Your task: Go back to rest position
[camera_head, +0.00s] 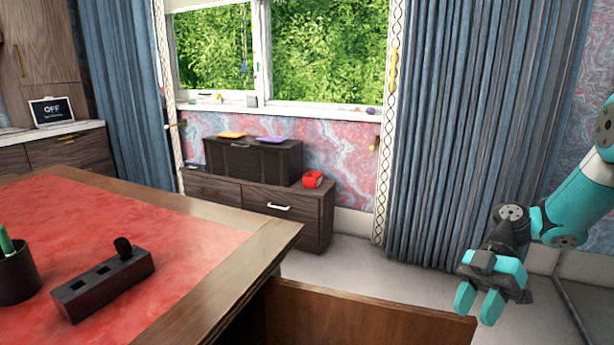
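My gripper (478,306) hangs at the lower right, with teal fingers pointing down. The fingers are apart with nothing visible between them, so it is open and empty. It is in the air, to the right of the leather desk (120,215) and clear of it. My arm comes in from the right edge of the picture.
On the desk are a dark block with slots (103,288), with a dark knob-like piece in one, and a pen cup (17,277). An open wooden panel or drawer (350,318) juts out below the desk. A low cabinet (318,215) bears a dark chest (253,161) and a red box (313,179). Floor between cabinet and gripper is clear.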

